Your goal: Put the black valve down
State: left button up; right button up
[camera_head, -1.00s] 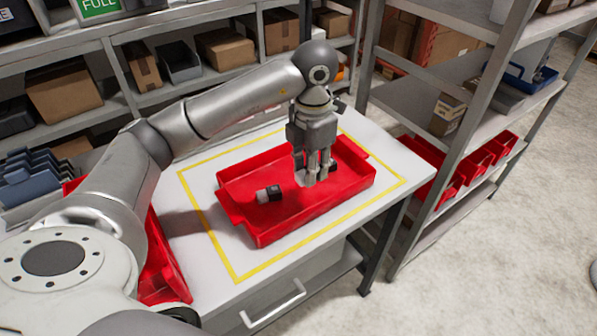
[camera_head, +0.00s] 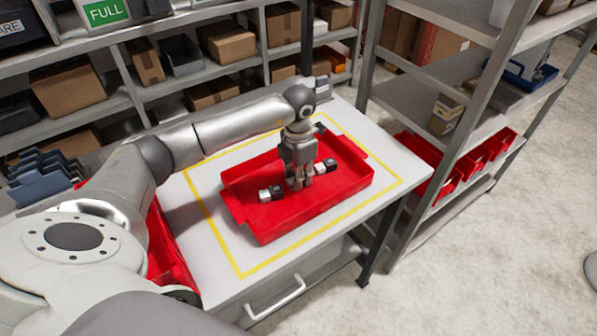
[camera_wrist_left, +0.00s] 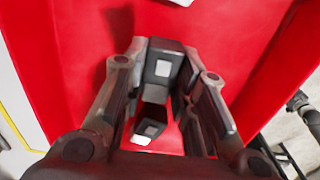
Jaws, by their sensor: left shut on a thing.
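My left gripper (camera_head: 298,185) points down low inside the red tray (camera_head: 245,222). Its fingers are shut on the black valve. In the wrist view the black valve (camera_wrist_left: 163,66) shows between the fingertips, with a paler square end. A black and white piece (camera_wrist_left: 150,128) shows nearer the palm; I cannot tell whether it is separate. In the head view one black and white piece (camera_head: 270,193) lies on the tray floor left of the fingers, and another (camera_head: 326,166) shows just right of them. I cannot tell whether the valve touches the tray floor. My right gripper is not in view.
The tray stands inside a yellow outline on a white table (camera_head: 200,262). Another red bin (camera_head: 170,255) is at the table's left side. Shelves with boxes (camera_head: 225,42) stand behind. A grey rack (camera_head: 480,122) stands at the right. The tray's front floor is bare.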

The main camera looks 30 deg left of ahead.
pick_arm(q)
jog(key=shift+f, duration=0.1)
jog(key=o, duration=1.1)
jog(key=shift+c, duration=0.2)
jog(key=shift+r, duration=0.4)
notch_tip(320, 180, up, 12)
jog(key=b, duration=0.3)
jog(key=shift+f, duration=0.25)
